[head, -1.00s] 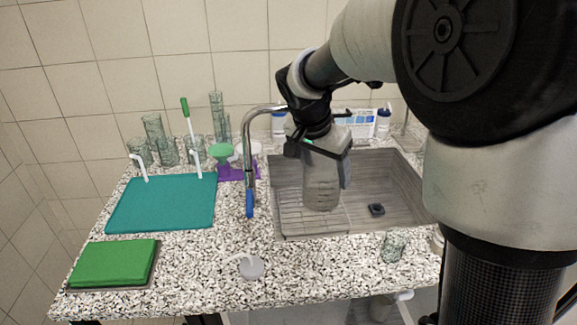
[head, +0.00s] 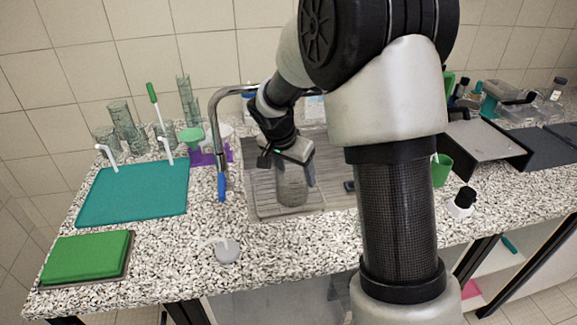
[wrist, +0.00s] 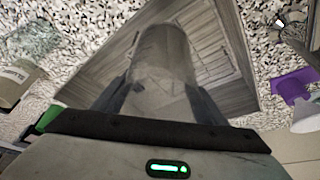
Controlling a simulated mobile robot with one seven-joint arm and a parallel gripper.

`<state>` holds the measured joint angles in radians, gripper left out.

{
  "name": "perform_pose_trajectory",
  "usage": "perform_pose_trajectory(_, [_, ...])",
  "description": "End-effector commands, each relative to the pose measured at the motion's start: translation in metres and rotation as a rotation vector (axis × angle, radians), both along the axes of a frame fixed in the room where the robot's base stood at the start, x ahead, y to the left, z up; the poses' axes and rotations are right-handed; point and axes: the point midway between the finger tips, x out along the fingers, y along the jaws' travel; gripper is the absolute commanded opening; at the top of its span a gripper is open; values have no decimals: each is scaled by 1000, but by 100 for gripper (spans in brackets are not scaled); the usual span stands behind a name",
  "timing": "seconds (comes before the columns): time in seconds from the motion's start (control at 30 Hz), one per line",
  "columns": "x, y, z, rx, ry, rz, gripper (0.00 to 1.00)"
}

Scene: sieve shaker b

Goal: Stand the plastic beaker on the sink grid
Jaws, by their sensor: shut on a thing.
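The clear, greyish plastic beaker (head: 292,188) is upright between the fingers of my gripper (head: 289,170), over the left part of the sink. My gripper is shut on it from above. In the wrist view the beaker (wrist: 163,58) sits between the two dark fingers. The sink grid (head: 266,194) lies at the left side of the basin, and its wires show beside the beaker in the wrist view (wrist: 208,58). I cannot tell whether the beaker's base touches the grid.
The tap (head: 219,150) with a blue tip stands just left of the sink (head: 335,198). A teal mat (head: 130,192), a green block (head: 85,257) and a small grey-white bottle (head: 228,250) are further left and in front. Glassware stands at the back left.

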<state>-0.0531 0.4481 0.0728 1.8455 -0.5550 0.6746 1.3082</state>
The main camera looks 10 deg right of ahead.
Motion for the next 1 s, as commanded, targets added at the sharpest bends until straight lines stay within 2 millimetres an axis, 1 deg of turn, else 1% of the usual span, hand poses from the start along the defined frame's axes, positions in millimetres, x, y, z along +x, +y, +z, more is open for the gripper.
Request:
perform_pose_trajectory(0.1, [0, 0, -14, -1, -1, 0, 41])
perform_pose_trajectory(0.23, [1, 0, -24, -1, -1, 0, 41])
perform_pose_trajectory(0.27, [6, 0, -22, 0, -3, 0, 41])
perform_pose_trajectory(0.6, [40, 0, -22, 0, -2, -1, 41])
perform_pose_trajectory(0.77, [49, 0, -22, 0, -1, 0, 41])
perform_pose_trajectory(1.0, [77, 0, -22, 1, -2, 0, 41])
